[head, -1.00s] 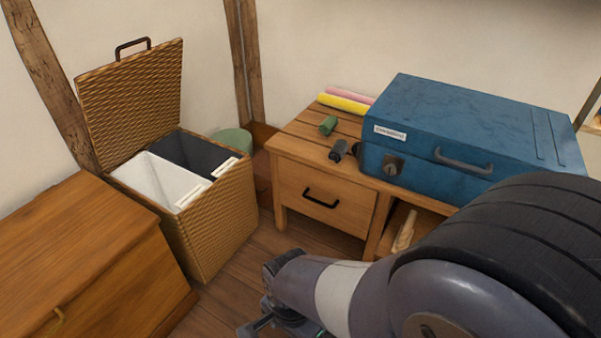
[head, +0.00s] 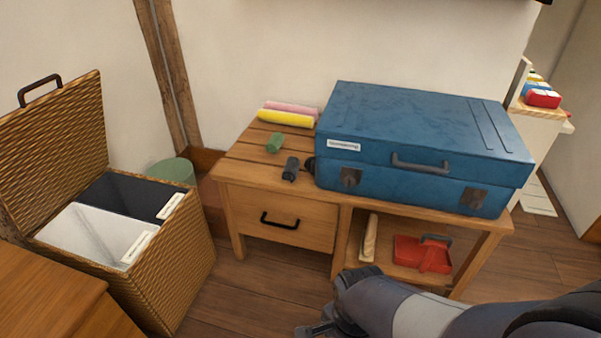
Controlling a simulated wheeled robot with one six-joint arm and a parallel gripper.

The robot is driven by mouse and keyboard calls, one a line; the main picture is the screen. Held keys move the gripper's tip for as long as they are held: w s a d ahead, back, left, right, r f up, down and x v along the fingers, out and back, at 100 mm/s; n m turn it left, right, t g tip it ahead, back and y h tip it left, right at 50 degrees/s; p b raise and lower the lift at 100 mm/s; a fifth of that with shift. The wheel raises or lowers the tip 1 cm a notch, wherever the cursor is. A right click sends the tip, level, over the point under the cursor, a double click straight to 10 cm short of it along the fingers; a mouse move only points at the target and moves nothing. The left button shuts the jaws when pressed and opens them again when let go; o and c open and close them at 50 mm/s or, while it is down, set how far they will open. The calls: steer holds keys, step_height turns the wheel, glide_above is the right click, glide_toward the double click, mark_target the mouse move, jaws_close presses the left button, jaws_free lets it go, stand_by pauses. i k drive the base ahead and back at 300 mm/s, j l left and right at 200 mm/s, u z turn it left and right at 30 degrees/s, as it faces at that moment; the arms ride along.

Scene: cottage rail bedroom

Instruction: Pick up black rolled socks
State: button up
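The black rolled socks (head: 291,169) look like a small dark roll lying on the wooden bench top, just left of the blue suitcase. A green roll (head: 275,142) lies a little behind and left of them. My gripper (head: 318,331) is at the bottom edge of the head view, low in front of the bench and well apart from the socks. Only part of it shows, and its fingers are mostly cut off by the frame, so its opening is unclear.
The blue suitcase (head: 420,138) covers most of the bench (head: 238,172). Yellow (head: 285,118) and pink (head: 292,108) rolls lie at the back. A wicker hamper (head: 185,255) stands open at left. A red dustpan (head: 420,254) sits on the lower shelf.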

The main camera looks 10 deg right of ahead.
mark_target(292, 167)
steer(key=i+l+z, duration=0.15)
steer(key=i+z, duration=0.5)
steer(key=z, duration=0.15)
